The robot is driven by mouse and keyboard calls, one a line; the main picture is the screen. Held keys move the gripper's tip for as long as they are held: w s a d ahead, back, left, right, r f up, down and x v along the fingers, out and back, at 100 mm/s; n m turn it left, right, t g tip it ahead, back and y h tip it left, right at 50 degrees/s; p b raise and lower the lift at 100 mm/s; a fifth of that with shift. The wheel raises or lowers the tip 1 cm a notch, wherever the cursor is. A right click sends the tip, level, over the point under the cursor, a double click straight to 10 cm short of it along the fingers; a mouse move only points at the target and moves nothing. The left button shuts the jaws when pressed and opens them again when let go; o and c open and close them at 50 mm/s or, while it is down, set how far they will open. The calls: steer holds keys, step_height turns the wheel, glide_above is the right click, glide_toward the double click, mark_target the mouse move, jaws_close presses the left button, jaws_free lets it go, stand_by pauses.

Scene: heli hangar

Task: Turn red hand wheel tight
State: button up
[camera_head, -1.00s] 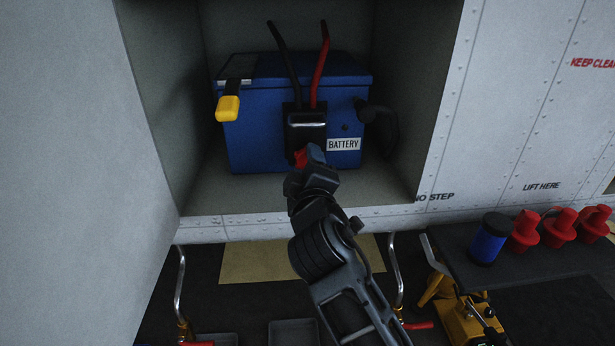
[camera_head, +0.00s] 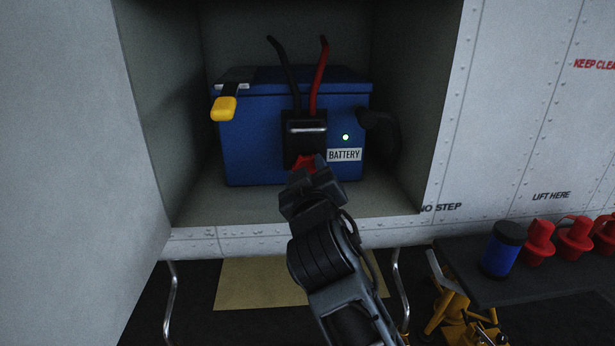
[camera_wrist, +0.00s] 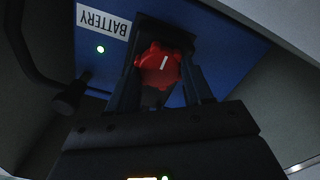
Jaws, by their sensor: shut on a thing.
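The red hand wheel (camera_head: 304,163) is on the front of the black connector block (camera_head: 305,127) on the blue battery (camera_head: 255,150). In the head view it is partly hidden by my gripper (camera_head: 306,172). In the wrist view the red hand wheel (camera_wrist: 158,63) shows a white line on its face, tilted slightly from upright. My gripper (camera_wrist: 162,85) has one finger on each side of the wheel and is shut on it. A small green light (camera_head: 346,137) glows on the battery front, above the BATTERY label (camera_head: 344,155).
The battery sits in an open bay with walls on both sides and a front sill (camera_head: 300,235). A yellow-ended strap (camera_head: 223,108) hangs at the battery's upper left. A dark bench (camera_head: 480,275) with a blue canister (camera_head: 502,249) and red caps stands at the lower right.

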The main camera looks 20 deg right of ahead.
steer(key=shift+f, duration=0.1)
steer(key=o, duration=1)
steer(key=v, duration=0.7)
steer(key=shift+s+a, duration=0.1)
steer(key=shift+s, duration=0.25)
